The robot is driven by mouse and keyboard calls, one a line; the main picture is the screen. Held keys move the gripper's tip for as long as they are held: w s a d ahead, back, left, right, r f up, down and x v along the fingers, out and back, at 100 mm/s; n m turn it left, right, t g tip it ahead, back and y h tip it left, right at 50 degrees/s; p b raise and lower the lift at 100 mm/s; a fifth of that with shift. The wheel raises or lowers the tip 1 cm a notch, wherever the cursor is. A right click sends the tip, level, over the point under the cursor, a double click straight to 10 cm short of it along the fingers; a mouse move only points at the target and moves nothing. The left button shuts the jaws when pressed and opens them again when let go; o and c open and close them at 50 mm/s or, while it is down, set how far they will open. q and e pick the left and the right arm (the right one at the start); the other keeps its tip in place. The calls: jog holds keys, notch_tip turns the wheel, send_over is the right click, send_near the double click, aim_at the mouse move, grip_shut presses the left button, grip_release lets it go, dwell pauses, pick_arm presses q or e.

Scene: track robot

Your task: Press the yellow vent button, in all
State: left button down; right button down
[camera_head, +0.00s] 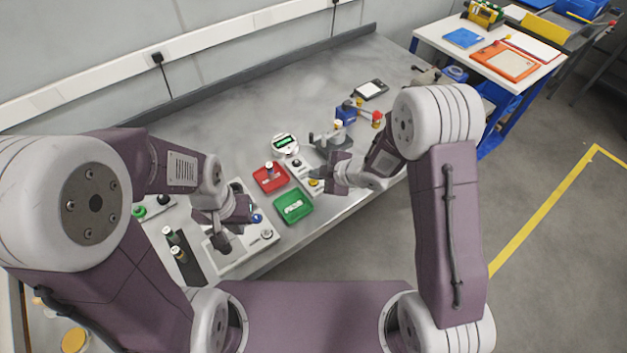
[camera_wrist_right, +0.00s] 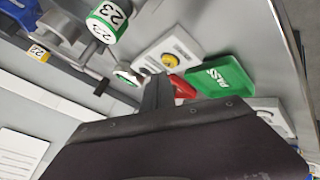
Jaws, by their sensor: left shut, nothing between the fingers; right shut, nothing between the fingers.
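The yellow button (camera_head: 314,182) sits at the near end of a small pale control box (camera_head: 304,175), close to the green tray. In the right wrist view the yellow button (camera_wrist_right: 170,63) and its box (camera_wrist_right: 183,44) are in clear sight, ahead of the fingers. My right gripper (camera_head: 333,178) is shut and empty, just right of the button and apart from it as far as I can tell. Its shut fingers (camera_wrist_right: 158,92) point toward the box in the wrist view. My left gripper (camera_head: 222,243) is shut and empty over a white fixture at the left.
A red tray (camera_head: 270,178) and a green PASS tray (camera_head: 293,207) lie left of the box. A round gauge (camera_head: 285,143) and a grey stand (camera_head: 331,146) are behind it. The white fixture (camera_head: 240,253) carries a blue knob.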

aim_at(317, 182)
pick_arm(q)
jog(key=shift+f, duration=0.35)
pick_arm(e)
jog(key=shift+f, duration=0.4)
pick_arm(q)
jog(key=shift+f+b, duration=0.35)
jog(key=shift+b, duration=0.2)
pick_arm(e)
jog(key=shift+f, duration=0.4)
pick_arm(q)
jog(key=shift+r, duration=0.15)
pick_arm(e)
jog(key=shift+r, duration=0.15)
pick_arm(q)
jog(key=shift+r+p, duration=0.65)
jog(key=shift+p, duration=0.1)
pick_arm(e)
jog(key=shift+r, duration=0.7)
